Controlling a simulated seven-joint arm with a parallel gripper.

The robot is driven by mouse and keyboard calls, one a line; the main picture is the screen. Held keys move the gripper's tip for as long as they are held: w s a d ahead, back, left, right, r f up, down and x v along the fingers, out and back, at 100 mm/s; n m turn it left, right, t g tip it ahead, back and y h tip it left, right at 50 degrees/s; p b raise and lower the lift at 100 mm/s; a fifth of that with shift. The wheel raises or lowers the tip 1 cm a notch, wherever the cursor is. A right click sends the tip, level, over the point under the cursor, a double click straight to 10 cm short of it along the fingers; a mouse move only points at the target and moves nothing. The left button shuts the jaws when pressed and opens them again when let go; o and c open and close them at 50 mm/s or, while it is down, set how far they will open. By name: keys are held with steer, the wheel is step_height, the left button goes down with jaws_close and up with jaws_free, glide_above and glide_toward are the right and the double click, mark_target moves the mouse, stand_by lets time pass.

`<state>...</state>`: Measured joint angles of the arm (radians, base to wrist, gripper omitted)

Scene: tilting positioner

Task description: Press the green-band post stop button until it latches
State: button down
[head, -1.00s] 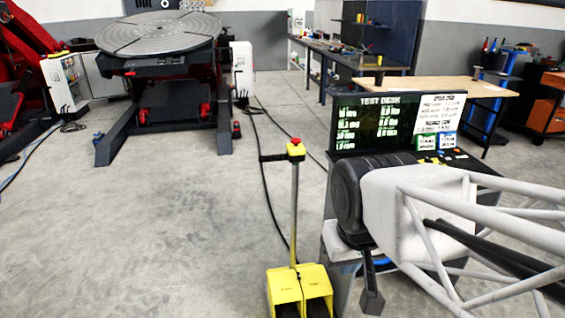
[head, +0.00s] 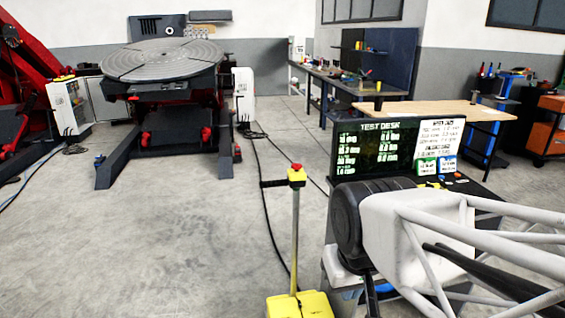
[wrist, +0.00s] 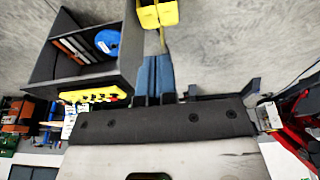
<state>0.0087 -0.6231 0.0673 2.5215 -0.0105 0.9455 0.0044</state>
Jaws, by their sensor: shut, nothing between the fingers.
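The post (head: 295,235) stands upright on the floor left of my arm in the head view. Its yellow head (head: 297,179) carries a red stop button (head: 297,167) on top. I cannot make out a green band on it. My gripper (wrist: 154,62) shows in the wrist view as two blue-grey fingers side by side, shut and empty. In the head view the gripper is mostly cut off by the lower edge, right of the post and apart from it. The button's pressed state is too small to tell.
The yellow foot pedal (head: 300,306) is at the post's base. The test desk (head: 378,152) with screen and buttons stands right of the post, partly behind my arm. The tilting positioner (head: 160,58) is back left. Cables run behind the post; the floor left of it is clear.

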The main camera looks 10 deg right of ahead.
steer(key=w+d+r+n, duration=0.1)
steer(key=w+r+n, duration=0.25)
steer(key=w, duration=0.95)
steer(key=w+d+r+n+g, duration=0.15)
steer(key=w+r, duration=0.35)
steer(key=w, duration=0.8)
steer(key=w+d+r+n, duration=0.1)
steer(key=w+r+n, duration=0.35)
steer(key=w, duration=0.85)
steer(key=n+g, duration=0.1)
steer(key=n, duration=0.8)
glide_above(297, 164)
step_height(297, 164, down, 11)
steer(key=shift+r, duration=0.15)
steer(key=shift+m, duration=0.25)
steer(key=shift+f, duration=7.05)
